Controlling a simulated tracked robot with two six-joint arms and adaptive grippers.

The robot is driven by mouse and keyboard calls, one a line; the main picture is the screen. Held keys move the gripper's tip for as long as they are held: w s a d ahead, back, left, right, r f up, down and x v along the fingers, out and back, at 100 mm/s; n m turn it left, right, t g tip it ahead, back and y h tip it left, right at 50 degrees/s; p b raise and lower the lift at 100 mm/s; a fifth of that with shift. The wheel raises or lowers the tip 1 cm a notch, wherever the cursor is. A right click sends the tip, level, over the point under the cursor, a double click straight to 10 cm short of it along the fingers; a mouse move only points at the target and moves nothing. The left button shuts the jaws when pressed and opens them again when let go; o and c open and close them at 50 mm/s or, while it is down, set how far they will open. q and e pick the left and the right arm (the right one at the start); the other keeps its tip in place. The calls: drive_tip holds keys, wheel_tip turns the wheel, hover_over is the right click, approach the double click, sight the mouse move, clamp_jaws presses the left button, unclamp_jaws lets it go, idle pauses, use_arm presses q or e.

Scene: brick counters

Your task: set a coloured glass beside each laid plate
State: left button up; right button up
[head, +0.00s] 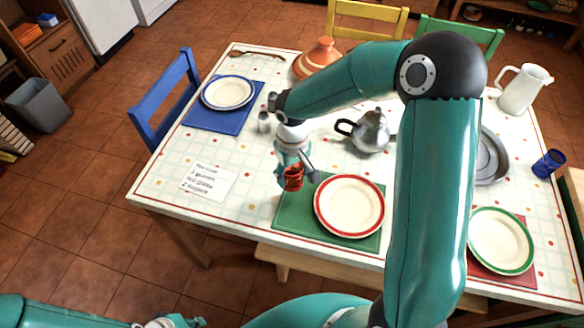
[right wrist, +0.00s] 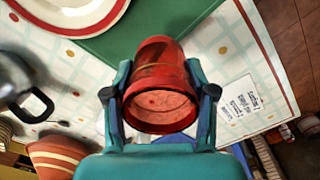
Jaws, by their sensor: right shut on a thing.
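My right gripper (head: 297,165) is shut on a red glass (head: 293,178). In the right wrist view the fingers clasp the red glass (right wrist: 160,88) from both sides, its mouth towards the camera. The glass is at the left edge of the green mat (head: 336,236), left of the red-rimmed plate (head: 349,206); I cannot tell if it touches down. A blue-rimmed plate (head: 228,93) lies on a blue mat, and a green-rimmed plate (head: 500,241) on a red mat. A blue glass (head: 549,163) stands at the far right.
A silver teapot (head: 371,132), terracotta tagine (head: 317,58), white jug (head: 524,88), metal tray (head: 490,160) and small shaker (head: 264,122) occupy the table. A written note (head: 207,182) lies on the left front. Blue, yellow and green chairs and a bench (head: 310,265) border the table.

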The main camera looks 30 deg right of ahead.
drive_tip(key=shift+s+d+f, duration=0.2)
drive_tip(key=shift+d+f, duration=0.05)
drive_tip(key=shift+f, duration=0.2)
drive_tip(key=shift+d+f+b, duration=0.15)
drive_tip(key=shift+f+b, duration=1.6)
drive_tip(key=shift+f, duration=0.8)
drive_tip(key=shift+f+b, duration=0.5)
drive_tip(key=shift+b, duration=0.05)
drive_tip(key=o, duration=1.4)
drive_tip(key=shift+o, duration=0.2)
wheel_tip(320, 180, up, 11)
drive_tip(key=shift+r, duration=0.45)
